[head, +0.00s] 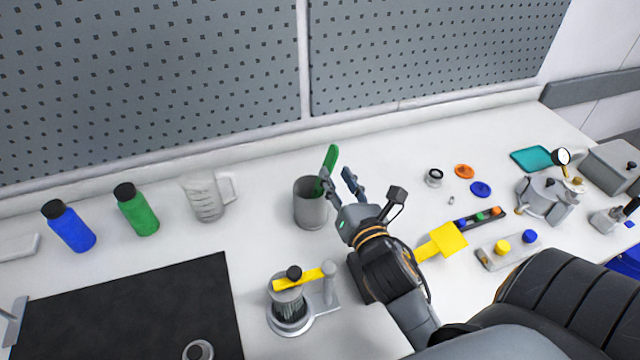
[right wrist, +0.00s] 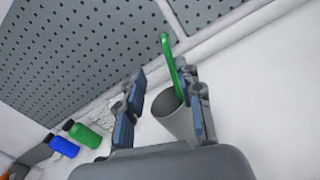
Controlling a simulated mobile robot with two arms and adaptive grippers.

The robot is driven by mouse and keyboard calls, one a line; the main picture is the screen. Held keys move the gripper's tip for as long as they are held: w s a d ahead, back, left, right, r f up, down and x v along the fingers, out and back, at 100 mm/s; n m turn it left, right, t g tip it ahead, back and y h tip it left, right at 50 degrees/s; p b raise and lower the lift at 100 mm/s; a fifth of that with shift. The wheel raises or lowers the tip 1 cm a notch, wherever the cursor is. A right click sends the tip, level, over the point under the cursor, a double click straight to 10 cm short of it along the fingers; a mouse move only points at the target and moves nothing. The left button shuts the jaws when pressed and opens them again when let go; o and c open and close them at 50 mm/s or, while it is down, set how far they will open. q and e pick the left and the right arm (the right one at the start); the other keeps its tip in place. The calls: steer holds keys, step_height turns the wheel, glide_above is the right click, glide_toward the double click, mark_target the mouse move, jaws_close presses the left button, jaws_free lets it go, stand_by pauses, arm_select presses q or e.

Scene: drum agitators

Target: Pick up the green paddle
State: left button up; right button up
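The green paddle (head: 331,159) stands tilted in a grey cup (head: 311,211), its upper end rising above the rim. My right gripper (head: 337,177) is at the cup's upper right, close to the paddle. In the right wrist view, my right gripper (right wrist: 163,75) is open, with a wide gap between its fingers. There the green paddle (right wrist: 169,61) shows nearer the right finger, and the grey cup (right wrist: 173,118) lies beyond the fingers. I cannot tell whether a finger touches the paddle. The paddle's lower end is hidden in the cup. My left gripper is not in view.
A clear measuring jug (head: 205,199), a green bottle (head: 137,210) and a blue bottle (head: 69,226) stand left of the cup. A device with a yellow bar (head: 300,280) stands in front. A yellow block (head: 447,241) and small coloured parts lie right. A pegboard (head: 150,80) rises behind.

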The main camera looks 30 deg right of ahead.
steer(key=w+f, duration=0.1)
steer(key=w, duration=0.1)
steer(key=w+d+f+p, duration=0.1)
steer(key=w+f, duration=0.1)
steer(key=w, duration=0.1)
steer(key=w+f+p, duration=0.1)
steer(key=w, duration=0.1)
steer(key=shift+w+d+f, duration=0.15)
steer(key=shift+w+d, duration=0.1)
steer(key=shift+d, duration=0.15)
steer(key=shift+s, duration=0.1)
steer(key=shift+c, duration=1)
jaws_close()
